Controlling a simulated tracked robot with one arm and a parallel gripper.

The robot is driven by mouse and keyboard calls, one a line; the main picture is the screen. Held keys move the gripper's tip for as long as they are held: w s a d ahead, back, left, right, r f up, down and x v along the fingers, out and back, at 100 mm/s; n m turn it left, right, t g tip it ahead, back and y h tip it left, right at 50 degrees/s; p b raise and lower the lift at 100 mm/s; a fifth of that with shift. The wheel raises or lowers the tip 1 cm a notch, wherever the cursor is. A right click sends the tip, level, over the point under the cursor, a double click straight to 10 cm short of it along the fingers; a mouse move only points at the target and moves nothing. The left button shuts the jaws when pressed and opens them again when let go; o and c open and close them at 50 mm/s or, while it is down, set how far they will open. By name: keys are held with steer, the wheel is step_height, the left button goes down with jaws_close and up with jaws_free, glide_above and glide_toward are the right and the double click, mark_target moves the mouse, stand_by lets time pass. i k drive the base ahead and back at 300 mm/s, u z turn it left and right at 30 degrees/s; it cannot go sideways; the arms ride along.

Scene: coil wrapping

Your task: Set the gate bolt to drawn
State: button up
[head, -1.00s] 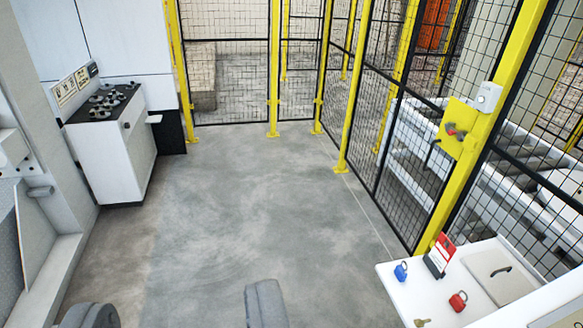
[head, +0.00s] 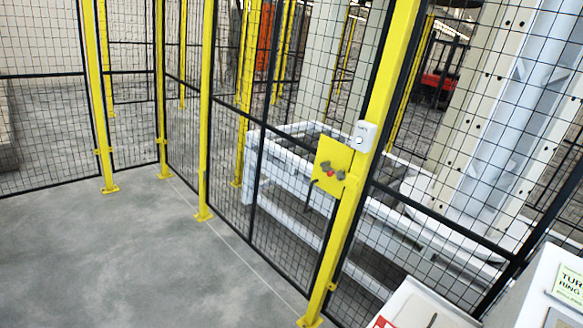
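The gate bolt sits on a yellow plate (head: 334,157) fixed to a yellow post (head: 366,150) of the mesh fence, right of centre in the head view. The plate carries small grey fittings (head: 338,174) and a red spot. A dark handle (head: 309,195) hangs at the plate's lower left. The parts are too small to tell the bolt's position. My gripper is not in the head view, and nothing shows touching the plate.
A white box (head: 363,136) is on the post above the plate. Mesh panels (head: 230,160) run left and right; a white conveyor frame (head: 285,215) stands behind. A white table (head: 420,305) is at the bottom right. Grey floor (head: 150,250) is clear at left.

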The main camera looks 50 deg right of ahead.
mark_target(330, 172)
steer(key=z, duration=0.05)
steer(key=i, duration=2.85)
steer(key=z, duration=3.4)
steer(key=i, duration=1)
steer(key=u, duration=0.05)
